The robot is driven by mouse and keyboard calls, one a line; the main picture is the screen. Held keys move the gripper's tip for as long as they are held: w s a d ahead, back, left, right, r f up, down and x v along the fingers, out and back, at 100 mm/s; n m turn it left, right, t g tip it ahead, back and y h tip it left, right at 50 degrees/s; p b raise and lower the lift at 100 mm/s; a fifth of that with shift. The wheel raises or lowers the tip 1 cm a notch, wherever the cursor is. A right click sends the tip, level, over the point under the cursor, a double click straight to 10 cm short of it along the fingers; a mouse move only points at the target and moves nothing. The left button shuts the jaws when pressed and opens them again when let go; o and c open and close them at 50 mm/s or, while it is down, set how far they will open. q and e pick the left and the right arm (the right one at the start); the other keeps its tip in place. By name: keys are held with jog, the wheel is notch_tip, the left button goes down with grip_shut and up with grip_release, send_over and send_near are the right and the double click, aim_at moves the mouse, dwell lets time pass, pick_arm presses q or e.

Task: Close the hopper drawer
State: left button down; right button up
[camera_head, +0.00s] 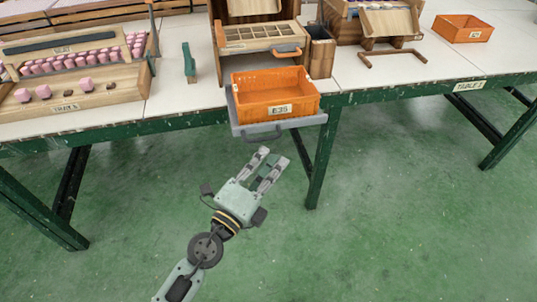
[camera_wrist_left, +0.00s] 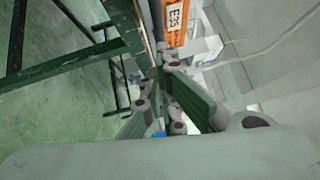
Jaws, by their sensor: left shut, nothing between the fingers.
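A wooden hopper unit stands at the table's back edge, with a gridded wooden drawer (camera_head: 258,40) pulled out at its front; the drawer has an orange and grey handle (camera_head: 287,51). Below it, a grey tray (camera_head: 310,121) with a dark handle (camera_head: 262,135) juts past the table's front edge. An orange crate labelled E35 (camera_head: 275,92) sits on the tray; it also shows in the left wrist view (camera_wrist_left: 175,20). I cannot tell which of the two is the hopper drawer. My left gripper (camera_head: 273,158) is shut and empty, in front of and below the tray handle. My right gripper is out of view.
The white table (camera_head: 185,103) has a green front rail and legs. A wooden rack with pink pieces (camera_head: 84,84) stands at left, a green block (camera_head: 189,62) beside it. Another wooden unit (camera_head: 390,22) and an orange crate (camera_head: 463,28) are at right. Green floor in front is clear.

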aim_at(260, 129)
pick_arm(q)
jog(key=shift+w+a+r, duration=0.1)
jog(key=shift+w+a, duration=0.1)
jog(key=shift+w, duration=0.35)
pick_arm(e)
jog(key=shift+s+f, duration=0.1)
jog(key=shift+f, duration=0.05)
pick_arm(q)
jog(key=shift+w, duration=0.1)
